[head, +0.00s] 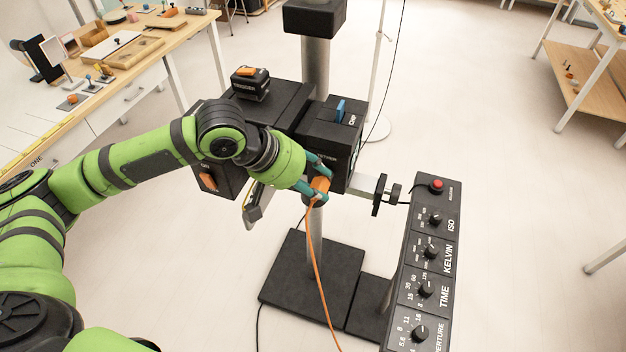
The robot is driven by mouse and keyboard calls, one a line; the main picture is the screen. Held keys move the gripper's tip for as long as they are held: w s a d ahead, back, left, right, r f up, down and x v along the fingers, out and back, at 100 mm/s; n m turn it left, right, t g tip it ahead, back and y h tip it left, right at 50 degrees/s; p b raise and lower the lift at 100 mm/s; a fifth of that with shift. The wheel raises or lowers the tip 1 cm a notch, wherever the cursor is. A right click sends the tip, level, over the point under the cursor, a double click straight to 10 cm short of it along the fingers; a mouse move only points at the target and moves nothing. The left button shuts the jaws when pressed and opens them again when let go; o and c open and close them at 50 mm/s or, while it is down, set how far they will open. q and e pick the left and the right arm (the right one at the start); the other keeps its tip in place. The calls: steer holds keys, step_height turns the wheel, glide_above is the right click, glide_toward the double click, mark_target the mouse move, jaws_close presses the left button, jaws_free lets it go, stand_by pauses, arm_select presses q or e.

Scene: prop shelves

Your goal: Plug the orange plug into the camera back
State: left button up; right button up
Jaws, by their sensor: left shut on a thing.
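The orange plug (320,185) is held in my left gripper (317,180), whose teal fingers are shut on it. An orange cable (315,250) hangs from the plug down to the bottom of the view. The black camera (330,125) stands on a grey column, with a blue piece (341,110) on its top. The plug is at the camera's lower near side; I cannot tell whether it touches the camera back or sits in a socket. The socket is hidden by the gripper and plug. My right gripper is not in view.
A black control panel (428,265) with several knobs and a red button stands to the right. A black base plate (318,280) lies below the camera. A wooden table (130,60) with small props is at upper left.

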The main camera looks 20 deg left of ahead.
arm_select(q)
steer(key=shift+w+r, duration=0.35)
stand_by(0.4)
steer(key=o, duration=1.4)
steer(key=shift+c, duration=0.2)
steer(key=shift+w+f, duration=0.15)
steer(key=shift+f, duration=0.15)
steer(key=v, duration=0.8)
steer(key=shift+d, duration=0.15)
